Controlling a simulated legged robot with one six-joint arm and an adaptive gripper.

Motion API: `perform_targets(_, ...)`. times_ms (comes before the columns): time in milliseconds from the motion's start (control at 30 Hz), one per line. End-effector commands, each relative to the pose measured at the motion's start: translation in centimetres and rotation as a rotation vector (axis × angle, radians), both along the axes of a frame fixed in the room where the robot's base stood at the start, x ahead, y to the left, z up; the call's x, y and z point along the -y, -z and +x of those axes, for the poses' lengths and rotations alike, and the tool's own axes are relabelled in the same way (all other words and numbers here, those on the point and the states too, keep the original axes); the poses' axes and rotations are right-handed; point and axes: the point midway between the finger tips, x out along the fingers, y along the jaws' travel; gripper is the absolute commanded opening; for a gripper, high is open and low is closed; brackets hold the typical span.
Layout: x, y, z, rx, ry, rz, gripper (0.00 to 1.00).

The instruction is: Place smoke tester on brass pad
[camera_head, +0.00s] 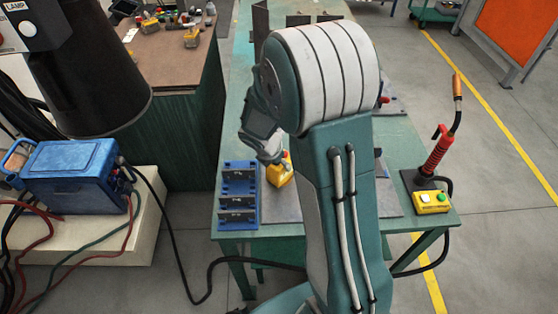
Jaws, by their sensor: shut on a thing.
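My gripper (272,158) is left of my raised arm, above the left part of the green table (230,228). I cannot make out a brass pad. My arm hides much of the middle of the table, where a grey plate (284,208) shows in part.
A blue rack (238,178) with dark slots stands at the table's left edge. A red torch (437,155) stands at the right, behind a yellow button box (432,202). A blue machine (70,175) and cables are at left. A brown-topped bench (165,65) is behind.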

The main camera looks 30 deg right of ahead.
Motion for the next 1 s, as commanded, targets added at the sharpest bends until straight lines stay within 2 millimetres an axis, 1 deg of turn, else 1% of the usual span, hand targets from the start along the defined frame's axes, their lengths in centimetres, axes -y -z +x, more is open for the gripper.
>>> perform_targets(233,0.0,0.1,0.0,0.001,0.0,-0.001,0.17)
perform_targets(267,0.0,0.2,0.0,-0.001,0.0,0.0,0.83)
perform_targets(300,0.0,0.2,0.0,0.0,0.001,0.0,1.0)
perform_targets(767,0.0,0.0,0.0,0.0,0.001,0.0,1.0)
perform_targets(867,-0.3,-0.8,-0.1,0.002,0.001,-0.001,1.0)
perform_targets(1000,-1.2,-3.2,-0.4,0.005,-0.001,0.0,1.0)
